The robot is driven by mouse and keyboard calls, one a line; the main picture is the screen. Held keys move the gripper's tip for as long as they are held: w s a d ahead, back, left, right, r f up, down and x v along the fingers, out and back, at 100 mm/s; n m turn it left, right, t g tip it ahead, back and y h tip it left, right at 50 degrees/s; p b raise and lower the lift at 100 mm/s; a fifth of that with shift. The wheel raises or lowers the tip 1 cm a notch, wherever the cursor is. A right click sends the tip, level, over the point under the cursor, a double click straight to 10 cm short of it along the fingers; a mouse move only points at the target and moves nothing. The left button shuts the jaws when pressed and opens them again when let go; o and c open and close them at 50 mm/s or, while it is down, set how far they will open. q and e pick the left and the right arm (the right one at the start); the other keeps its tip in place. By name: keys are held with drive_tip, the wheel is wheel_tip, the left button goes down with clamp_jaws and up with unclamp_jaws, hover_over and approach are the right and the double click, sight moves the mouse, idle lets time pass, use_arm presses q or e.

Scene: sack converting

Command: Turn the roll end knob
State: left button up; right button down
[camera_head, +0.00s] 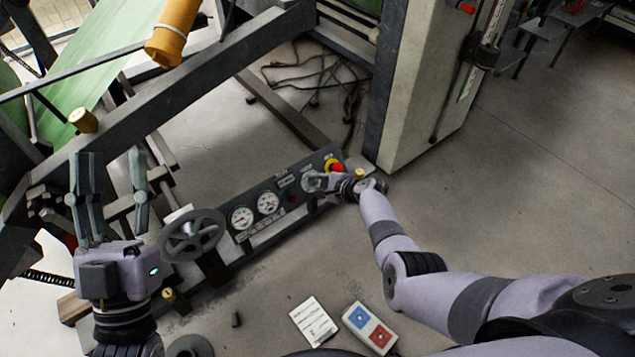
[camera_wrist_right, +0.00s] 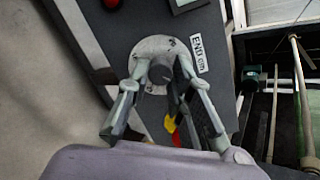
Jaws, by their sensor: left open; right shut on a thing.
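The roll end knob (camera_wrist_right: 161,72) is a small dark grey knob on a round pale dial plate (camera_wrist_right: 155,47), beside a white "END cm" label (camera_wrist_right: 199,54) in the right wrist view. My right gripper (camera_wrist_right: 163,82) is shut on the knob, one finger on each side of it. In the head view my right gripper (camera_head: 318,182) is at the right end of the control panel (camera_head: 250,240) and hides the knob. My left gripper (camera_head: 111,160) is open and empty, fingers upward, at the left near the machine frame.
A red and yellow stop button (camera_head: 336,167) sits close to my right gripper. Two round gauges (camera_head: 242,217) and a grey handwheel (camera_head: 192,235) lie to the left. A white card (camera_head: 313,321) and a box with blue and red buttons (camera_head: 369,327) are in front.

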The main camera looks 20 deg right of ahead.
drive_tip(key=c, duration=1.4)
unclamp_jaws()
drive_tip(key=shift+v, duration=6)
